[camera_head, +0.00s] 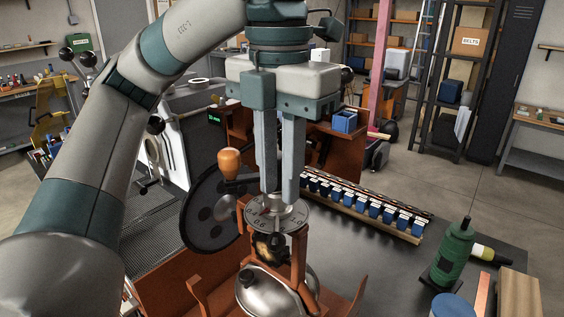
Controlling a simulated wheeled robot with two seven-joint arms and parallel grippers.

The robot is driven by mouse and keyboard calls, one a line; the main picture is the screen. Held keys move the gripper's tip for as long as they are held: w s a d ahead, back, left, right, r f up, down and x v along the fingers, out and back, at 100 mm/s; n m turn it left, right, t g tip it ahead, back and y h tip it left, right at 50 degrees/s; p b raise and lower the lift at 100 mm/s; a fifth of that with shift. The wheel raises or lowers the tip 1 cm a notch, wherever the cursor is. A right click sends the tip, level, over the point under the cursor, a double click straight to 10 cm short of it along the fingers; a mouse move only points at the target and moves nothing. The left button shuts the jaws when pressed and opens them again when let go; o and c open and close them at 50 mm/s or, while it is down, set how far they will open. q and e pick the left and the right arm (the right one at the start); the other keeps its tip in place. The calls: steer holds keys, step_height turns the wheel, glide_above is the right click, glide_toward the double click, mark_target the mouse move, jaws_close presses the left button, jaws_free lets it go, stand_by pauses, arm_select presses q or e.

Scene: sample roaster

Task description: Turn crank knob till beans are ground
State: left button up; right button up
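The grinder (270,285) stands in the lower middle, with a rounded metal body and an orange-brown frame. A dark flywheel (205,225) with round holes is on its left side. An orange crank knob (230,164) stands upright near the wheel's upper rim. My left gripper (278,193) points straight down from the top, right of the knob and apart from it. Its two fingers have a narrow gap between them. Their tips overlap the marked round metal dial (291,217) on top of the grinder; contact cannot be told. No beans are visible. My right gripper is out of view.
A long rack of small blue-and-white cups (362,207) runs right of the gripper. A green bottle-like tool (453,254) and a wood block (519,293) are at the lower right. The dark tabletop (385,275) between grinder and green tool is largely clear.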

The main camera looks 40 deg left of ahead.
arm_select(q)
step_height(320, 180, up, 8)
steer(key=p, duration=0.5)
steer(key=shift+f+p, duration=0.25)
steer(key=shift+p, duration=0.1)
steer(key=shift+f, duration=0.1)
stand_by(0.3)
